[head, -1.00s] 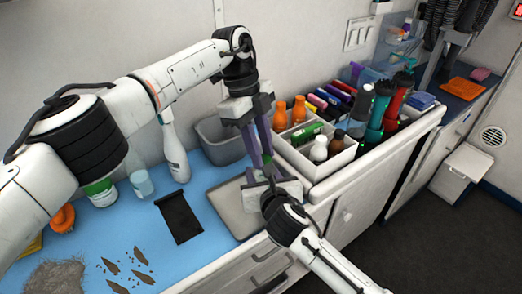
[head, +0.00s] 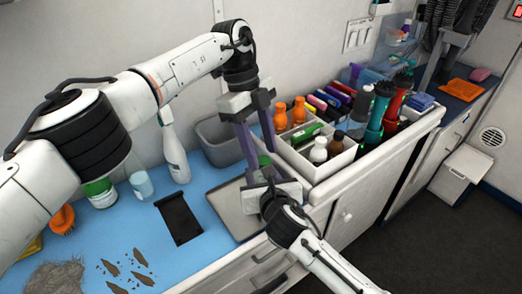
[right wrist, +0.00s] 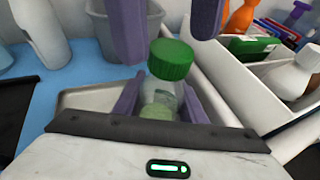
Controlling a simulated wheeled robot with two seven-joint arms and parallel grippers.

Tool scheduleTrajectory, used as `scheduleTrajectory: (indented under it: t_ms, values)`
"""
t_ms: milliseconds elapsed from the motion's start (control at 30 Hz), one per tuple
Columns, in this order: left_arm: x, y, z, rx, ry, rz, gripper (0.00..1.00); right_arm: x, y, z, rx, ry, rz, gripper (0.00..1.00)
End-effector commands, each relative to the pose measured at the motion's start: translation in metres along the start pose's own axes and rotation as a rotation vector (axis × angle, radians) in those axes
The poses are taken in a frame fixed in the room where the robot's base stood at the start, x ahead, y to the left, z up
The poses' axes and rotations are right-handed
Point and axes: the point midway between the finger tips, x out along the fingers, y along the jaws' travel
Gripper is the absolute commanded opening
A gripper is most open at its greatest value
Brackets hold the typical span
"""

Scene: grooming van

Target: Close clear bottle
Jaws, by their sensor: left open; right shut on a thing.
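The clear bottle (right wrist: 158,98) stands upright between the purple fingers of my right gripper (right wrist: 160,92), which is shut on it. Its green cap (right wrist: 171,60) sits on top of the neck; I cannot tell how tight it is. My left gripper (head: 262,157) is open above the bottle. Its two fingers are spread to either side of the cap in the right wrist view, apart from it. In the head view the bottle is mostly hidden by my grippers, above the grey tray (head: 225,207).
A white divided organizer (head: 318,176) with several bottles and tools stands right of my grippers. A grey bin (head: 217,150) is behind. A white spray bottle (head: 174,150) and a black flat item (head: 179,218) are to the left on the blue counter (head: 150,205).

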Motion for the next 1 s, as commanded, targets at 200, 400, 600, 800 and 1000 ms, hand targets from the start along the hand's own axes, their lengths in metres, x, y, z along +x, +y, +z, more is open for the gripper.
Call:
scheduleTrajectory:
  t_ms: [200,400,600,800,1000]
  values:
    - [-0.029,-0.001,-0.008,-0.001,-0.002,-0.003,0.44,0.000,0.000,-0.001,0.000,0.001,-0.001,0.00]
    - [-0.032,0.000,-0.009,-0.001,0.000,-0.001,0.44,0.000,-0.001,-0.001,-0.001,0.001,-0.001,0.00]
    - [-0.033,0.000,-0.011,-0.017,-0.012,0.001,0.41,0.000,-0.001,-0.001,-0.001,0.001,-0.001,0.00]
    - [-0.042,0.001,-0.017,-0.187,-0.117,0.001,0.41,0.000,0.000,-0.001,-0.001,0.001,-0.001,0.00]
    - [-0.054,0.000,-0.023,-0.382,-0.229,-0.039,0.41,0.000,-0.001,-0.001,-0.001,0.001,-0.001,0.00]
